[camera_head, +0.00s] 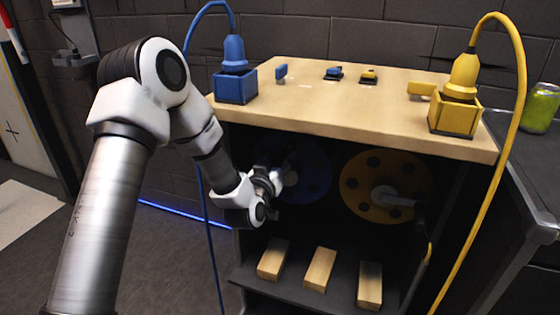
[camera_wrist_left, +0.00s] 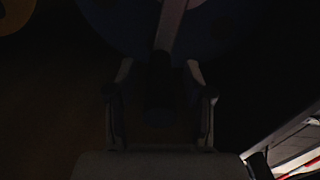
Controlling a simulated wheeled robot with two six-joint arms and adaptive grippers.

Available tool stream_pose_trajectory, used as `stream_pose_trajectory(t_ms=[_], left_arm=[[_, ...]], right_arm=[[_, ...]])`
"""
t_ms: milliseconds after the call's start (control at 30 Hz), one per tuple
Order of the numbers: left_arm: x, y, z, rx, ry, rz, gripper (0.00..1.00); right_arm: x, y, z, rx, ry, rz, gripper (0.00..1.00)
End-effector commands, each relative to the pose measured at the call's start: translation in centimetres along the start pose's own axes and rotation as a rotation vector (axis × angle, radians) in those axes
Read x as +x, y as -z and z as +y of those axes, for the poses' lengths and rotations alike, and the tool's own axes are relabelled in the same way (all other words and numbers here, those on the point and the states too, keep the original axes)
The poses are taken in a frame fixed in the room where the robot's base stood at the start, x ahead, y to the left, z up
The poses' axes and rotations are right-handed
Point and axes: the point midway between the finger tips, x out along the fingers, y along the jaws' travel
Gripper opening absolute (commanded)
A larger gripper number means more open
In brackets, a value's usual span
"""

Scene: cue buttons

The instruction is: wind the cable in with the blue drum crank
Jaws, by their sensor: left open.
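The blue drum (camera_head: 312,176) stands in the dark cabinet below the wooden top, left of the yellow drum. My left arm partly hides it. My left gripper (camera_head: 277,182) is in front of the blue drum's left part. In the dark left wrist view the gripper (camera_wrist_left: 160,70) is open. The grey blue drum crank (camera_wrist_left: 171,25) comes down from the top there, and its dark handle (camera_wrist_left: 160,80) appears between the two fingers, with no clear contact. The blue cable (camera_head: 204,210) hangs left of the cabinet and loops up into the blue plug (camera_head: 234,54).
The yellow drum (camera_head: 384,187) with its own crank (camera_head: 400,200) is to the right. Several wooden blocks, one in the middle (camera_head: 319,270), lie on the lower shelf. The yellow cable (camera_head: 512,130) hangs at the right. A green can (camera_head: 541,108) stands on the side counter.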

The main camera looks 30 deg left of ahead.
Motion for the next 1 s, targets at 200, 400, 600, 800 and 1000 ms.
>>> stream_pose_trajectory(t_ms=[200, 400, 600, 800, 1000], left_arm=[[0.0, 0.0, 0.0, 0.0, 0.0, 0.0, 0.0], [0.0, 0.0, 0.0, 0.002, 0.0, 0.0, 0.0], [0.0, -0.1, 0.3, 0.033, -0.001, 0.0, 0.0], [0.0, -0.2, 1.1, 0.125, -0.001, -0.002, 0.0], [0.0, -0.7, 2.4, 0.278, -0.003, -0.002, 0.0]], right_arm=[[0.0, 0.0, 0.0, 0.0, 0.0, 0.0, 0.67], [0.0, 0.0, 0.0, 0.0, 0.0, 0.0, 0.67], [-0.2, 0.0, 0.0, 0.0, 0.0, 0.0, 0.67], [-0.6, 0.0, 0.0, 0.0, 0.0, 0.0, 0.67], [-1.2, 0.0, 0.0, 0.0, 0.0, 0.0, 0.67]])
